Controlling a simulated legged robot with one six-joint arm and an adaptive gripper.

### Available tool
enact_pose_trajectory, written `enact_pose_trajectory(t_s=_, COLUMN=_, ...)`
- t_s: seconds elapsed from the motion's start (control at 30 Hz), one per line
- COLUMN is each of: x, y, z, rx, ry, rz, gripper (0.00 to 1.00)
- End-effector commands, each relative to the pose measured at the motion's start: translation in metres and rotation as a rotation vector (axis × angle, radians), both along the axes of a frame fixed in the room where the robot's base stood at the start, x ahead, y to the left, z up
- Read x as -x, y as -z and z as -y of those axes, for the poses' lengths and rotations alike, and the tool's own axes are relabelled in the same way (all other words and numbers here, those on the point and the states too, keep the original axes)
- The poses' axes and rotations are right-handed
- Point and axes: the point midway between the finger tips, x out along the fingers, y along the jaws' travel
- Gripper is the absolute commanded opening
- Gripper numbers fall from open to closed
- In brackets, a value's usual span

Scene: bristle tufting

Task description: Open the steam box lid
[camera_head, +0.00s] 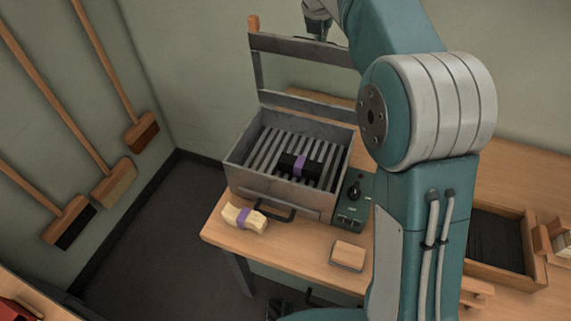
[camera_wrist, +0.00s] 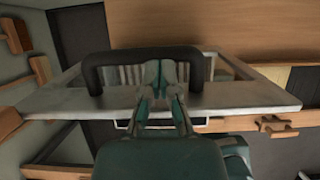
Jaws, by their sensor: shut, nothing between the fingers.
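The steam box (camera_head: 268,203) is a grey metal box on the table with a slatted rack inside. Its lid (camera_head: 298,44), a grey frame with a see-through middle, stands raised at the back of the box, leaving the top open. In the wrist view the lid (camera_wrist: 245,97) fills the middle, with its black handle (camera_wrist: 140,56) across it. My gripper (camera_wrist: 160,72) is shut and empty, its fingertips at the handle's bar; I cannot tell whether they touch it.
A black bundle with a purple band (camera_head: 299,166) lies on the rack. A pale banded bundle (camera_head: 244,218) and a wooden block (camera_head: 347,255) lie on the table. A control panel (camera_head: 354,192) adjoins the box. A wooden tray (camera_head: 536,272) is right; brooms hang left.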

Motion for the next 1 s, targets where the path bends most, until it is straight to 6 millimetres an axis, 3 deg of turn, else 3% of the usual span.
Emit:
enact_pose_trajectory(t_s=0.5, x=-0.03, y=0.004, z=0.012, rx=-0.045, ry=0.001, rz=-0.129, gripper=0.0)
enact_pose_trajectory(t_s=1.0, x=-0.041, y=0.006, z=0.013, rx=-0.059, ry=-0.001, rz=-0.183, gripper=0.0)
